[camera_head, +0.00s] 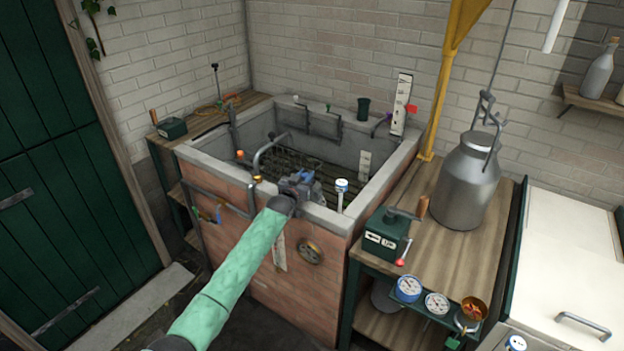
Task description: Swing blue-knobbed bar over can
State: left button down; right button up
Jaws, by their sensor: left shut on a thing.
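A grey metal can (468,185) stands upright on the wooden bench at the right, under a hanging hook. My left gripper (301,180) is above the front rim of the brick-sided tank (345,222). The tank's inside is partly hidden by my gripper. My right gripper is out of view.
A green crank box (388,236) and dials (409,288) are at the bench front. A yellow post (440,90) rises behind.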

pick_arm(q)
jog(key=shift+w+r, duration=0.1)
jog(key=shift+r, duration=0.05)
jog(key=shift+h, duration=0.3)
jog(key=c, duration=1.2)
grip_release()
jog(key=shift+c, duration=0.2)
jog(key=shift+o, duration=0.2)
jog(key=shift+s+a+f+b, duration=0.1)
jog(key=shift+s+f+b, duration=0.15)
jog(key=shift+s+b, duration=0.1)
jog(key=b+v, duration=0.2)
jog(key=v, duration=0.3)
jog(key=shift+s+a, duration=0.15)
jog(key=shift+s, duration=0.1)
jog(key=shift+s+a+r, duration=0.2)
jog(key=shift+s+a, duration=0.15)
jog(key=shift+s, duration=0.4)
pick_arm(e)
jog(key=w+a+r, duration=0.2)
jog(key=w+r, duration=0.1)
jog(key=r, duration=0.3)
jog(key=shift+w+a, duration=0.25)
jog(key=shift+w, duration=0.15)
